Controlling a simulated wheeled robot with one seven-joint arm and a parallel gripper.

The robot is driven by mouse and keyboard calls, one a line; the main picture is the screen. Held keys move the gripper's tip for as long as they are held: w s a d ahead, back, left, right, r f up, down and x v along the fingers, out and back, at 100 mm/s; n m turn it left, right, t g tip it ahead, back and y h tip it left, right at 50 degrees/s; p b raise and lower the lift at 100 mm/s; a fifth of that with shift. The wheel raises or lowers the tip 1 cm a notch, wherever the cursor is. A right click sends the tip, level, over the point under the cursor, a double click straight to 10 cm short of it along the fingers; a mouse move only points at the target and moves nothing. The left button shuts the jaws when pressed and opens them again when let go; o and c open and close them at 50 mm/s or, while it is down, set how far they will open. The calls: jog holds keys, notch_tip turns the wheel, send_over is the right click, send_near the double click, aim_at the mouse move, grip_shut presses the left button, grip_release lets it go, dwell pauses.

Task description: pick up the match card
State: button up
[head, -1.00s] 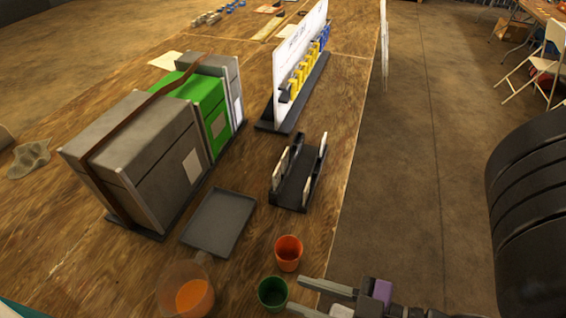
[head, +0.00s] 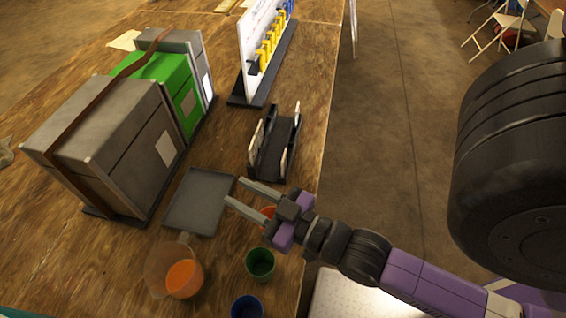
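My gripper (head: 235,191) reaches in from the lower right, over the table. Its two fingers are apart and point left, with nothing between them. The fingertips show beside the right edge of the grey tray (head: 170,217), below the black rack. I cannot make out for certain which thing is the match card. Whitish flat pieces (head: 256,143) stand upright in the black rack (head: 276,138). A pale sheet (head: 124,40) lies flat at the back left of the table. The gripper is apart from both.
Grey and green cases (head: 92,150) with a brown strap stand on the left. A clear jug with orange contents (head: 183,279), a green cup (head: 260,263) and a blue cup (head: 247,307) are in front. My gripper partly hides an orange cup (head: 267,212). A white board (head: 257,32) stands behind.

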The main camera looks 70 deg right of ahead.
jog(key=w+d+f+m+g+h, duration=0.1)
jog(key=w+d+f+m+g, duration=0.15)
jog(key=d, duration=0.75)
jog(key=w+d+f+m+g+h, duration=0.2)
jog(key=w+d+m+g, duration=0.2)
jog(key=d, duration=0.6)
jog(key=w+d+f+m+g+h, duration=0.1)
jog(key=w+d+f+m+g, duration=0.15)
jog(key=d, duration=0.85)
jog(key=m+g+y, duration=0.6)
jog(key=g+y, duration=0.1)
jog(key=g, duration=0.1)
send_over(284, 156)
notch_tip(284, 156, down, 7)
jog(key=shift+w+a, duration=0.1)
jog(key=shift+a, duration=0.2)
jog(key=shift+f, duration=0.4)
jog(key=shift+d+f+p, duration=0.25)
jog(key=shift+f+p, duration=0.1)
jog(key=shift+f, duration=1.35)
jog(key=shift+d+f+p, duration=0.2)
jog(key=shift+f+p, duration=0.1)
jog(key=shift+f, duration=1.4)
grip_shut()
